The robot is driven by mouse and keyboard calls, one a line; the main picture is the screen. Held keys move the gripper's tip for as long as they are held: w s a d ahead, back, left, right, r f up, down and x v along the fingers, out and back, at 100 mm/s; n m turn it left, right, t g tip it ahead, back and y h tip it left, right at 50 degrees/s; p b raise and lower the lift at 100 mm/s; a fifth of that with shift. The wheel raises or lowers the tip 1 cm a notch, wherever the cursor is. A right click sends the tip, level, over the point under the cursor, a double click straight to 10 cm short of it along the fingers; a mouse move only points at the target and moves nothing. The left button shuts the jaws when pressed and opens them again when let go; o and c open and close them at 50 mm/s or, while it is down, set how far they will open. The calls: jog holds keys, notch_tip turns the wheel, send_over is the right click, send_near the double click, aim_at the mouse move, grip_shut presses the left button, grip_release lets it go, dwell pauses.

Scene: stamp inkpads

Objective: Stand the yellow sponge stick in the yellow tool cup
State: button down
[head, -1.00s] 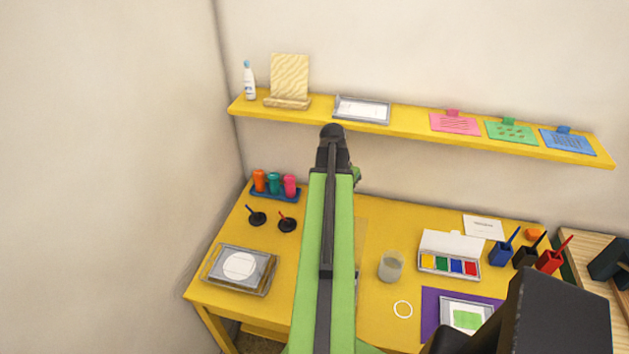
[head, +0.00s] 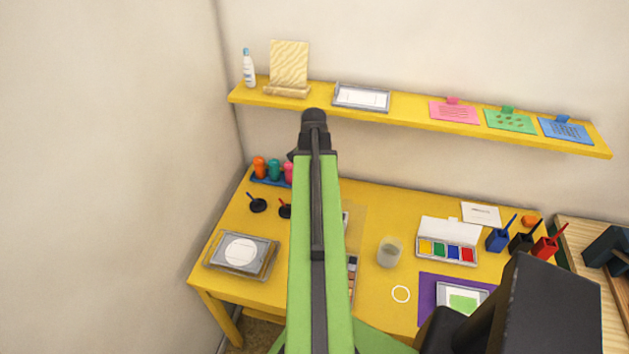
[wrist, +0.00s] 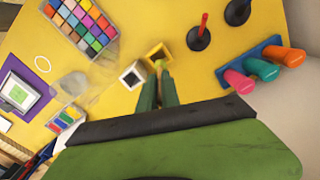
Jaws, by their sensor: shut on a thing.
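In the wrist view my gripper (wrist: 159,76) points down over the table with its two green fingers close together. It is shut on the yellow sponge stick (wrist: 160,64), of which only a small yellow end shows at the fingertips. The yellow tool cup (wrist: 158,51), square with a dark opening, stands just beyond the fingertips. The stick's end appears to overlap the cup's near rim; I cannot tell whether it is above or inside the opening. In the head view my arm hides the gripper, stick and cup.
A white square cup (wrist: 133,75) stands close left of the yellow cup. A red-handled black dauber (wrist: 199,35) and a blue rack (wrist: 254,62) of coloured bottles are to the right. A tray of coloured pads (wrist: 80,25) lies upper left. The shelf (head: 410,118) runs behind.

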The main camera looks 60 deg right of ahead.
jog(key=shift+f+b, duration=3.85)
jog(key=shift+f, duration=0.35)
jog(key=c, duration=1.5)
grip_release()
jog(key=shift+r, duration=0.15)
jog(key=shift+r+p, duration=0.3)
jog(key=shift+p, duration=0.15)
notch_tip(320, 180, up, 17)
jog(key=p, duration=1.6)
jog(key=shift+f+p, duration=0.1)
jog(key=shift+p, duration=0.3)
